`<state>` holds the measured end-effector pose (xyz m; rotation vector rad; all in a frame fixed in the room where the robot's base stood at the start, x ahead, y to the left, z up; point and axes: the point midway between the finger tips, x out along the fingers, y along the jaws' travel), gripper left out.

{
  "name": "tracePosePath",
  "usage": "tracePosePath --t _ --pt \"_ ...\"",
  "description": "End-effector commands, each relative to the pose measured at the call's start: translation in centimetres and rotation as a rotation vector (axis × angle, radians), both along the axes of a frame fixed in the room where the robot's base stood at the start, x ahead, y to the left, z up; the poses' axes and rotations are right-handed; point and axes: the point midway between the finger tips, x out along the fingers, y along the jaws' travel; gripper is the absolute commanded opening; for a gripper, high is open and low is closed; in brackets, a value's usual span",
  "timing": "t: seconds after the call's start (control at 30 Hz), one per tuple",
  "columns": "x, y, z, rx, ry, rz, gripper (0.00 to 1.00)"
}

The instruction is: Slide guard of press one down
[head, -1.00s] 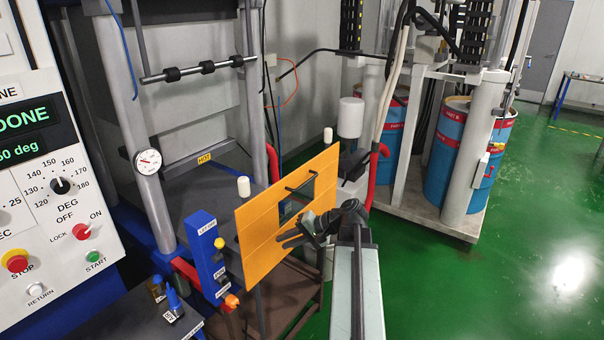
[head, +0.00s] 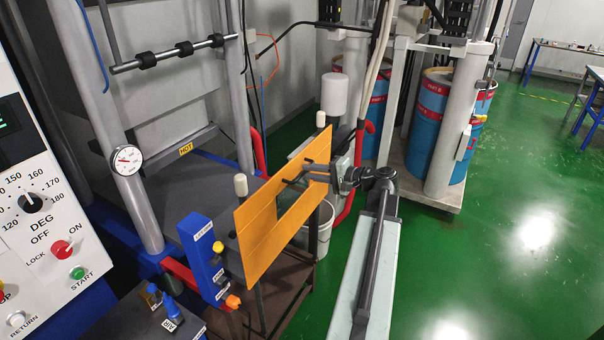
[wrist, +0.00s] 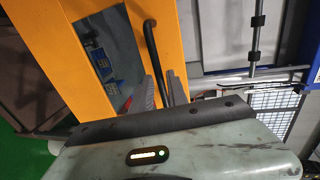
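The guard is an orange panel (head: 262,235) with a rectangular window, standing upright on posts with pale knobs in front of the press in the head view. It fills the upper left of the wrist view (wrist: 45,45). Its dark bar handle (head: 305,183) crosses the window area and shows as a curved bar in the wrist view (wrist: 151,45). My gripper (head: 325,178) is at the handle on the panel's right side. In the wrist view its grey fingers (wrist: 162,90) stand apart on either side of the bar. Firm contact is not clear.
A blue box with buttons (head: 205,255) stands left of the guard. The press bed (head: 200,190) with a HOT label lies behind it. Green floor is free at right.

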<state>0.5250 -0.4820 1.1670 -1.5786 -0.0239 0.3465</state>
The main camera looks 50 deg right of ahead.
Motion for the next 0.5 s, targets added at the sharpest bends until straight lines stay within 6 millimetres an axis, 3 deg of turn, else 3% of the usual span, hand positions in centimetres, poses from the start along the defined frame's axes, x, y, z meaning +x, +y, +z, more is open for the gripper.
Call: tracePosePath --t 0.2,0.47,0.5 --pt "2.5 0.6 -0.6 -0.001 0.001 0.000 0.19" --pt "2.7 0.7 -0.6 -0.001 0.001 0.001 0.19" --pt "2.7 0.7 -0.6 -0.001 0.001 0.001 0.11"
